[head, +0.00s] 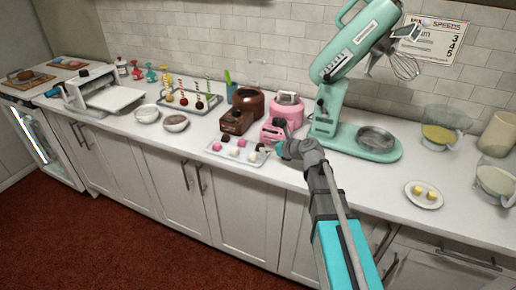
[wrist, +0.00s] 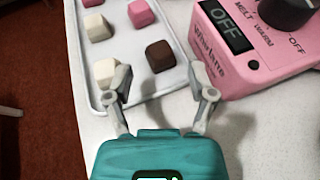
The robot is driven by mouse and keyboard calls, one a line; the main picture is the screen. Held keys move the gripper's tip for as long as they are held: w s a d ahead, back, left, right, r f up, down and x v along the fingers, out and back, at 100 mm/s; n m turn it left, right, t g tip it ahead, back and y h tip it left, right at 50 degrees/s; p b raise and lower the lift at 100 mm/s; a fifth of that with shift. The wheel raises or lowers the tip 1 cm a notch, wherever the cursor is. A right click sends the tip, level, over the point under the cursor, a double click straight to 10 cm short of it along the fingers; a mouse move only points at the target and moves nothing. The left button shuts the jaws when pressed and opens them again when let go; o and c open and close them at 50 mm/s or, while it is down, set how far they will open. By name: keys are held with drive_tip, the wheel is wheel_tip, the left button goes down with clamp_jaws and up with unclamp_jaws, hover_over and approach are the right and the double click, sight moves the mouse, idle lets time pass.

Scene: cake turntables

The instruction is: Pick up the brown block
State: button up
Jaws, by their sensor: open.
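The brown block (wrist: 160,56) is a small dark cube on a white tray (wrist: 150,95), close to the tray's near right corner in the wrist view. My gripper (wrist: 161,79) is open, with its two fingers on either side of the near part of the block. In the head view my gripper (head: 280,148) is at the right end of the tray (head: 215,152), and the brown block cannot be made out clearly there.
A pink melting pot (wrist: 265,45) stands right beside my right finger. A cream block (wrist: 106,73) is by the left finger, with pink and white blocks beyond. A brown melter (head: 240,112) and a green stand mixer (head: 350,110) stand behind on the counter.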

sight(261, 145)
drive_tip(key=b+x, duration=0.1)
drive_tip(key=x, duration=0.2)
drive_tip(key=shift+w+f, duration=0.2)
drive_tip(key=shift+w+a+f, duration=0.15)
drive_tip(key=shift+w+a, duration=0.1)
drive_tip(key=shift+a, duration=0.15)
drive_tip(key=c, duration=0.7)
